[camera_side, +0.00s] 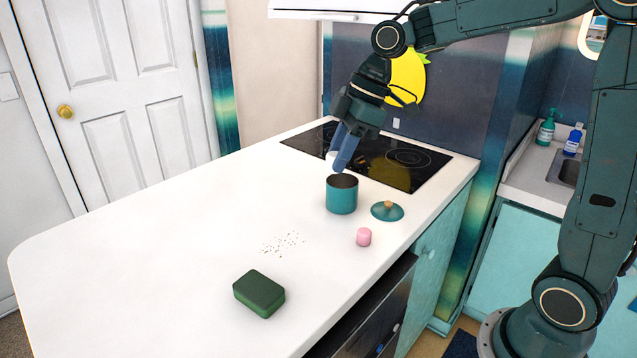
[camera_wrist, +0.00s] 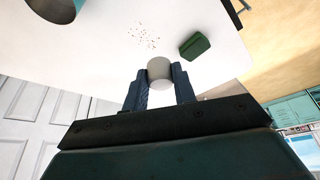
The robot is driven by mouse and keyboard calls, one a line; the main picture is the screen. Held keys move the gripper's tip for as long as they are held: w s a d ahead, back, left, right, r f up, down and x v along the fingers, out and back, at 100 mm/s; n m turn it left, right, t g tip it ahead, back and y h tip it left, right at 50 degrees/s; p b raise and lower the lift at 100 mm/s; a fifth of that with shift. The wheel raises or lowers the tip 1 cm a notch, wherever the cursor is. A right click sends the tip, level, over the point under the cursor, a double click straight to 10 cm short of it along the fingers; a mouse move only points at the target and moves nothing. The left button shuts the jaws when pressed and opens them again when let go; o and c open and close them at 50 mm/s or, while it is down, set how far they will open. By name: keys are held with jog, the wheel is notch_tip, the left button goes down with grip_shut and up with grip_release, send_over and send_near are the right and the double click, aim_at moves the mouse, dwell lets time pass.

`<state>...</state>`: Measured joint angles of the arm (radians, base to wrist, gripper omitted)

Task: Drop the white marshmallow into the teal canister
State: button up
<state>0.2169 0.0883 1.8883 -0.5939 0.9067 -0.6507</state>
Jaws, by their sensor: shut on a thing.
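My gripper (camera_side: 343,158) is shut on the white marshmallow (camera_wrist: 160,71), which sits between the blue fingertips in the wrist view. In the side view the fingers mostly hide the marshmallow; a pale bit shows at their left. The teal canister (camera_side: 341,198) stands upright and open on the white counter, with its dark inside showing. My fingertips are above and near its rim in the side view. The canister also shows, cut off, at the top left of the wrist view (camera_wrist: 60,12), apart from the marshmallow there.
The teal lid (camera_side: 394,213) with a wooden knob lies right of the canister. A pink marshmallow (camera_side: 364,237) stands in front of it. A black cooktop (camera_side: 405,170) lies behind. The counter's left is clear.

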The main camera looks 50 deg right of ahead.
jog(key=w+d+f+m+t+h, duration=0.1)
jog(key=w+d+m, duration=0.2)
jog(key=d, duration=0.5)
jog(key=w+d+f+m+h, duration=0.1)
jog(key=w+d+m, duration=0.3)
jog(key=w+d, duration=0.2)
jog(key=shift+d+t, duration=0.4)
jog(key=shift+d, duration=0.85)
jog(key=shift+f, duration=0.15)
jog(key=shift+f, duration=2.85)
jog(key=o, duration=1)
jog(key=v, duration=1.4)
jog(key=shift+a, duration=0.25)
